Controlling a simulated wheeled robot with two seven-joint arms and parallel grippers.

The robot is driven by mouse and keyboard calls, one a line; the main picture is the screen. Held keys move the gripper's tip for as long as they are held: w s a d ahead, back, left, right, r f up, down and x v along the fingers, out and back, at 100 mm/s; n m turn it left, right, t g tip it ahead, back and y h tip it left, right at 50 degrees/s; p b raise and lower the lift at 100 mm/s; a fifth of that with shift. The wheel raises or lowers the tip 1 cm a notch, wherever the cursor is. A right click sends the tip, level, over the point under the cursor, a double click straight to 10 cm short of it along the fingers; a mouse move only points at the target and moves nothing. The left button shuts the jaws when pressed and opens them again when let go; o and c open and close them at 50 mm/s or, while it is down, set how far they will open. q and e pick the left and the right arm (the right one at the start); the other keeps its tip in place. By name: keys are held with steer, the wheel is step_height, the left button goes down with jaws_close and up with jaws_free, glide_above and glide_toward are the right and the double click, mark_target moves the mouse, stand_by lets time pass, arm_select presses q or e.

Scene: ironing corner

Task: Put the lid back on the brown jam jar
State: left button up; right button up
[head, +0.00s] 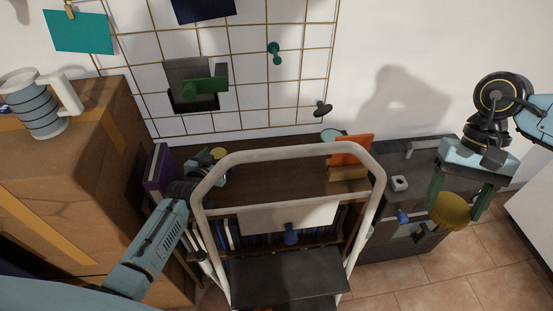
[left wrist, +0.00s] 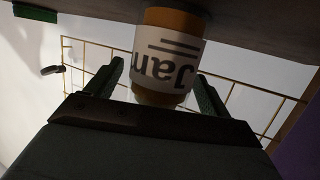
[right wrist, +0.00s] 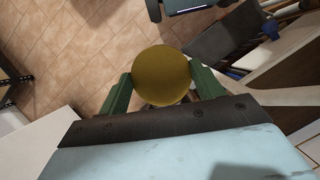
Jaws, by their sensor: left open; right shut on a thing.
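The brown jam jar (left wrist: 172,22) carries a white label reading "Jam", upside down in the left wrist view. It stands on the brown shelf top; in the head view only its yellowish top (head: 218,153) and a little of its side show past my gripper. My left gripper (head: 208,170) is open, with its fingers on either side of the jar; contact cannot be told. My right gripper (head: 459,197) is shut on a round mustard-yellow lid (head: 453,212), held in the air at the far right. The lid also shows face-on in the right wrist view (right wrist: 161,75).
A step stool with a pale tubular frame (head: 290,150) stands in front of the shelf. A cardboard box (head: 85,180) with a grey-and-white mug (head: 38,105) is at the left. An orange card (head: 352,151) and a dark cabinet (head: 405,165) stand to the right. A wire grid hangs behind.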

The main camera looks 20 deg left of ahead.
arm_select(q)
steer(key=shift+r, duration=0.1)
steer(key=c, duration=1.5)
steer(key=shift+o, duration=0.2)
step_height(320, 180, up, 9)
steer(key=p, duration=0.3)
steer(key=shift+p, duration=0.3)
arm_select(e)
step_height(320, 180, up, 4)
steer(key=shift+f, duration=0.2)
arm_select(q)
steer(key=shift+r, duration=0.5)
arm_select(e)
steer(key=shift+r, duration=0.1)
